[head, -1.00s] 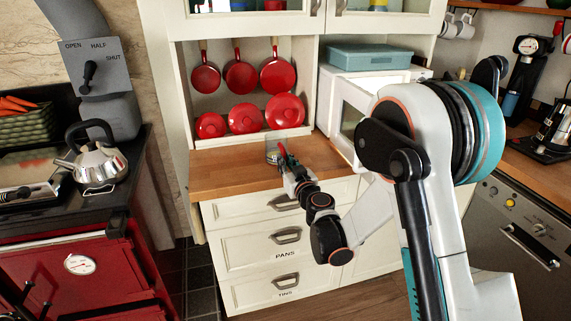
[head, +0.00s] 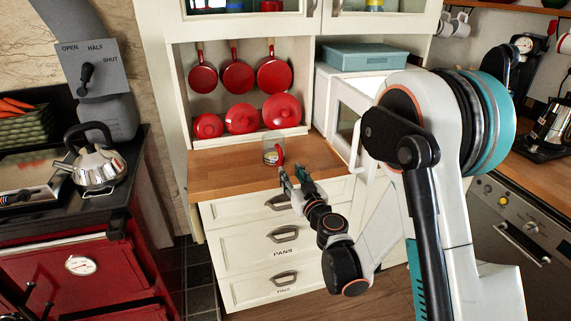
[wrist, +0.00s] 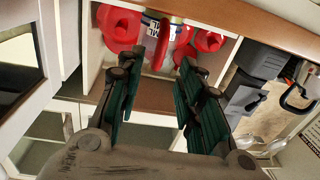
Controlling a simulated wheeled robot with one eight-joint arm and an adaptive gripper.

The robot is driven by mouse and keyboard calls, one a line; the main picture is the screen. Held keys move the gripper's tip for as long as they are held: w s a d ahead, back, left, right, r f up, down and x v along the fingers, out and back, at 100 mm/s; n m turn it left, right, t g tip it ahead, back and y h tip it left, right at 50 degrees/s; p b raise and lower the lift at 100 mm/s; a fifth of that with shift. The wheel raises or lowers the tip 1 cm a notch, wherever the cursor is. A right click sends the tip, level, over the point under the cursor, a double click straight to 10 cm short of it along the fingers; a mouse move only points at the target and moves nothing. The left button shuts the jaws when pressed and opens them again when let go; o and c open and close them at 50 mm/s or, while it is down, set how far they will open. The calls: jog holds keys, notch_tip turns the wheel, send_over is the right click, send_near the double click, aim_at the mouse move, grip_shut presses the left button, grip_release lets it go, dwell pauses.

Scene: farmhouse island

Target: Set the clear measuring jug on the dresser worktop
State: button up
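The clear measuring jug (head: 272,152) stands upright on the wooden dresser worktop (head: 222,178), right of its middle. Its red handle faces my gripper. In the wrist view the jug (wrist: 178,36) shows beyond my fingers, with dark markings on its wall and the red handle toward me. My gripper (head: 296,174) is at the front edge of the worktop, apart from the jug. In the wrist view my gripper (wrist: 155,88) has its two teal-padded fingers spread with nothing between them.
Red pans (head: 238,77) hang behind the worktop, with red lids (head: 242,119) below. A white microwave (head: 345,108) with its door ajar stands to the right, a teal box (head: 364,56) on top. A kettle (head: 98,165) sits on the red range at left. The worktop's left part is clear.

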jog(key=s+d+r+m+g+h+b, duration=0.1)
jog(key=s+d+r+m+h, duration=0.2)
jog(key=s+d+r+h, duration=0.45)
jog(key=s+d+r+m+g+h+b, duration=0.1)
jog(key=s+d+r+m+h, duration=0.2)
jog(key=d, duration=0.8)
jog(key=s+f+g+y, duration=0.2)
jog(key=s+g, duration=0.2)
jog(key=s, duration=0.9)
jog(key=s+a+f+n+g+y, duration=0.1)
jog(key=s+f+g+y, duration=0.1)
jog(key=s, duration=1)
jog(key=shift+s+a+f+n+g, duration=0.15)
jog(key=shift+s+f+n+g, duration=0.2)
jog(key=shift+f+g, duration=0.45)
jog(key=shift+r, duration=0.1)
